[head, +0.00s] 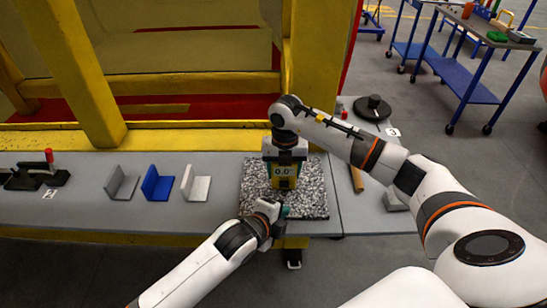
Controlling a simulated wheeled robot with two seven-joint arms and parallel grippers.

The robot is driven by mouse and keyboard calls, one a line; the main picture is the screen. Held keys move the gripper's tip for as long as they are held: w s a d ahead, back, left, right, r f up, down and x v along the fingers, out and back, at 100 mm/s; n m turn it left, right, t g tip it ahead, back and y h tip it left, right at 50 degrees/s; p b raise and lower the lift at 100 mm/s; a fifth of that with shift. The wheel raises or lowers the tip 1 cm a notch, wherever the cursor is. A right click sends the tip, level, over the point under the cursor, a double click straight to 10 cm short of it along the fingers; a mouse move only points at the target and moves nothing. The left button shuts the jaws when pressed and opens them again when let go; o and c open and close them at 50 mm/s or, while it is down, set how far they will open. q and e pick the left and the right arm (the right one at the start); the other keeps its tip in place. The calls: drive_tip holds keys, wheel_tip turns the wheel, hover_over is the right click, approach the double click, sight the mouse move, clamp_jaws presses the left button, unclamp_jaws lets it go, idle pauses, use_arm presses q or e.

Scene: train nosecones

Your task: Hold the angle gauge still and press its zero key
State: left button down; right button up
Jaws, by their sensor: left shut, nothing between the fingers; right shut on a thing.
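The angle gauge (285,171) is a small yellow and dark box standing on a speckled granite plate (314,205). Its display faces me and appears to read 0.0°. My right gripper (285,158) comes down from above and is shut on the gauge's upper part, hiding its top. My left gripper (281,211) is shut and empty, low in front of the gauge near the plate's front edge. A gap shows between it and the gauge's face. The zero key is too small to make out.
Three angle brackets, grey (121,184), blue (157,184) and light grey (195,184), stand on the bench (75,208) to the left. A red-handled clamp (48,170) is farther left. A dark round object (373,107) and a wooden handle (357,179) lie at right.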

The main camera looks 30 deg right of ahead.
drive_tip(key=o, duration=0.9)
